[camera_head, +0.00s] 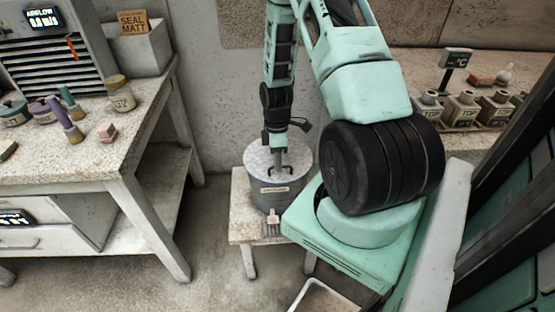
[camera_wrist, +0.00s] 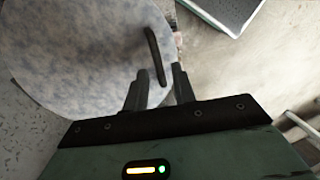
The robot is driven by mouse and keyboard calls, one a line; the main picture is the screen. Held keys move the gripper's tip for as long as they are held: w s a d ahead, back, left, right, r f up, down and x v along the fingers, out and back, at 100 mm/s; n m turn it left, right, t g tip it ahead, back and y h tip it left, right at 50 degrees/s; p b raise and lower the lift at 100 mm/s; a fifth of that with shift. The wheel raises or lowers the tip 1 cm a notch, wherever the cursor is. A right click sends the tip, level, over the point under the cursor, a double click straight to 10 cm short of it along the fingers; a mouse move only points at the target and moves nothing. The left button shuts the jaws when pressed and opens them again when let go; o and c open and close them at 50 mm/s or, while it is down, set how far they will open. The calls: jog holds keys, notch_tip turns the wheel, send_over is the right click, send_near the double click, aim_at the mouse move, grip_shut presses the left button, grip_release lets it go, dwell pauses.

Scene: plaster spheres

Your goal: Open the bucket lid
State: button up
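A grey bucket (camera_head: 270,197) with a label on its front stands on a small low table. Its mottled grey round lid (camera_head: 256,157) sits on top, and the lid fills the left of the wrist view (camera_wrist: 75,55). A dark bar handle (camera_wrist: 153,50) rises from the lid. My gripper (camera_wrist: 159,74) is open, its two dark fingers apart. In the wrist view the handle's near end shows between the fingertips; I cannot tell whether they touch it. In the head view my gripper (camera_head: 279,160) points down over the lid, close to the handle.
The low table (camera_head: 243,222) also holds a brush (camera_head: 272,224) in front of the bucket. A workbench (camera_head: 135,140) with several jars stands at the left. A white tray (camera_head: 325,299) lies on the floor at the bottom. Clear floor lies between workbench and low table.

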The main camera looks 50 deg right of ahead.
grip_shut()
jog(key=shift+r, duration=0.1)
